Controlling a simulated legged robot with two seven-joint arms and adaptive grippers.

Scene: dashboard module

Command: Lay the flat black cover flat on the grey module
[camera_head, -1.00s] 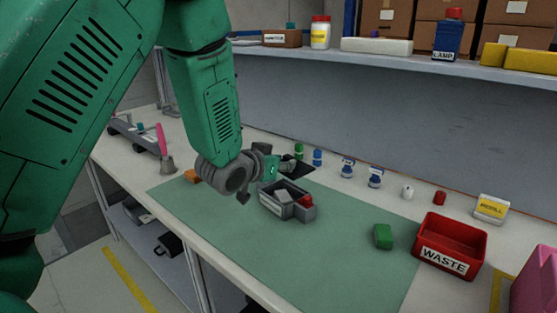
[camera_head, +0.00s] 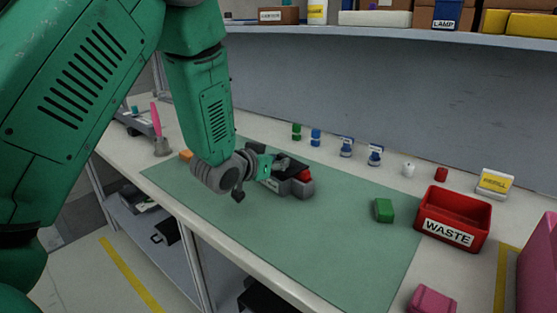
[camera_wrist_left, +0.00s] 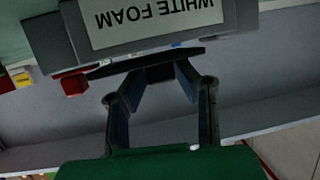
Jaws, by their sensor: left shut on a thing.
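The grey module (camera_head: 302,190) sits on the green mat, with a red block (camera_head: 304,175) at its right end. In the left wrist view a grey body labelled WHITE FOAM (camera_wrist_left: 155,24), upside down, fills the top, with the red block (camera_wrist_left: 75,84) beside it. My left gripper (camera_head: 276,165) is at the module's left and back side, shut on the flat black cover (camera_head: 291,162). The cover shows nearly edge-on as a thin dark strip (camera_wrist_left: 112,68) beside the grey body in the wrist view. I cannot tell whether they touch. My right gripper is out of view.
A green block (camera_head: 384,210) and a red WASTE bin (camera_head: 447,232) stand to the right. Small bottles (camera_head: 346,147) line the back.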

